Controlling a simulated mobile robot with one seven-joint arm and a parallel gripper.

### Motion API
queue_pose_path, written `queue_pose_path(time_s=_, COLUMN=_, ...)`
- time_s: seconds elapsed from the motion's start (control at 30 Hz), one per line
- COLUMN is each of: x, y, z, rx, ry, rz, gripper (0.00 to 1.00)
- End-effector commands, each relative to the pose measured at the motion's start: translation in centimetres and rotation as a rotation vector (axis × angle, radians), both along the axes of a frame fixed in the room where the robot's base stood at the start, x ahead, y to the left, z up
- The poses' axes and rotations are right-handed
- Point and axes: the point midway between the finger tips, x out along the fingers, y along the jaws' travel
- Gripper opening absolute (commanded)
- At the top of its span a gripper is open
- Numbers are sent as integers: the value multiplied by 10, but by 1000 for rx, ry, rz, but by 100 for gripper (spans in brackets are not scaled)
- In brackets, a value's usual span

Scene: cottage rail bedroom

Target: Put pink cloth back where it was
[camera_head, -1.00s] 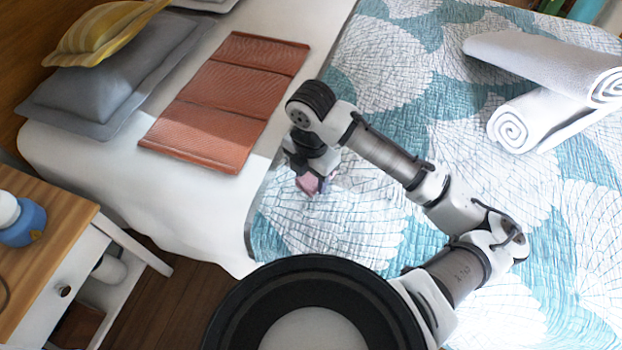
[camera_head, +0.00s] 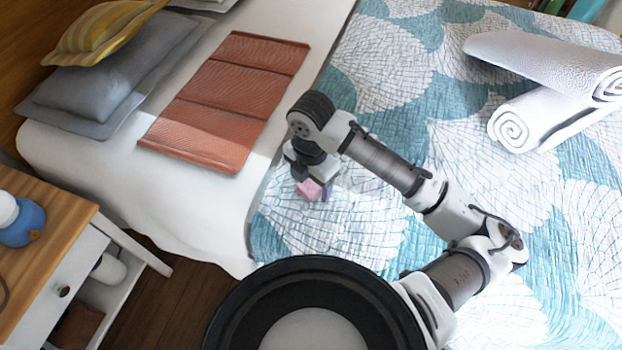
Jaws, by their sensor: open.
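The pink cloth (camera_head: 309,190) is a small pink bundle on the patterned teal and white quilt (camera_head: 380,215), near the bed's near-left edge. My gripper (camera_head: 313,187) is directly over it, pointing down, with its fingers at the cloth. The jaws are open. The fingers partly hide the cloth, and I cannot tell whether they touch it.
A folded terracotta blanket (camera_head: 228,100) lies on the white sheet to the left. Grey pillows (camera_head: 95,85) and a yellow striped cushion (camera_head: 100,32) are at the upper left. Rolled white towels (camera_head: 545,75) lie at the upper right. A wooden nightstand (camera_head: 45,240) stands at the lower left.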

Motion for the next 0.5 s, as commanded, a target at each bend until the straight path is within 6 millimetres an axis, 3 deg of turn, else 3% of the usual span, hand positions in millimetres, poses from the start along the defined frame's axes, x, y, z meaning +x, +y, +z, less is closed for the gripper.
queue_pose_path(time_s=0.17, x=0, y=0, z=10, rx=-1, ry=-2, rz=1, gripper=70)
queue_pose_path(time_s=0.5, x=1, y=1, z=81, rx=0, ry=-4, rz=2, gripper=70)
